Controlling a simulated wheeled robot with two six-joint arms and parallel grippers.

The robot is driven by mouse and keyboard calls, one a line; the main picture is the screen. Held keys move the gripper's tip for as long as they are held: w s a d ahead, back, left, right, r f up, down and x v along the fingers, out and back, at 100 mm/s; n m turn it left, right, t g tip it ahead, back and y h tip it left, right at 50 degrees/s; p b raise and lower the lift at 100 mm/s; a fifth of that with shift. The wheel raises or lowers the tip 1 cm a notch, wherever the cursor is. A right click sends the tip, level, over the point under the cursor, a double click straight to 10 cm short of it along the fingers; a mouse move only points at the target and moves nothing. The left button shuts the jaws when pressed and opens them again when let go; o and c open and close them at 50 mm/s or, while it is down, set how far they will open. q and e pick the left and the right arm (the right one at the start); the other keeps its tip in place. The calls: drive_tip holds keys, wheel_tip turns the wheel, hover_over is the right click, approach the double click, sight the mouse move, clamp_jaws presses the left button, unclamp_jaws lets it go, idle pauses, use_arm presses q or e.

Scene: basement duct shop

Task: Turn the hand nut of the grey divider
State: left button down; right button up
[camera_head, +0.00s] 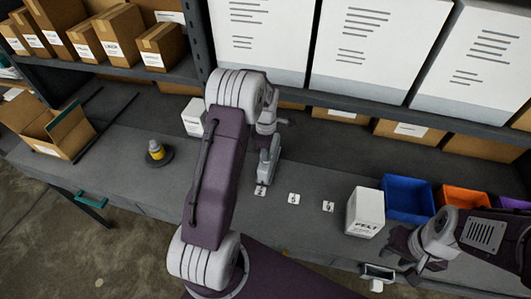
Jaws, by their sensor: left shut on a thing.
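My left gripper (266,176) points down over the bench, just above the leftmost small white card (260,191). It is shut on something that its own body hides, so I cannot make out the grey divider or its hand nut. Two more small white cards (293,198) lie in a row to its right. My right gripper (378,275) is low at the right, near the bench's front edge and apart from the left gripper. Whether its jaws are open is unclear.
A white box (366,212) and blue (408,198) and orange (462,197) bins stand at the right. A yellow-and-black item (156,151) on a dark round base and an open carton (48,128) are at the left. A shelf (150,76) overhangs the back.

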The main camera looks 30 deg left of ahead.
use_arm(q)
drive_tip(key=c, duration=1.5)
unclamp_jaws()
drive_tip(key=shift+w+r, duration=0.15)
wheel_tip(320, 180, up, 9)
drive_tip(key=shift+r+b, duration=0.1)
drive_tip(key=shift+b, duration=1)
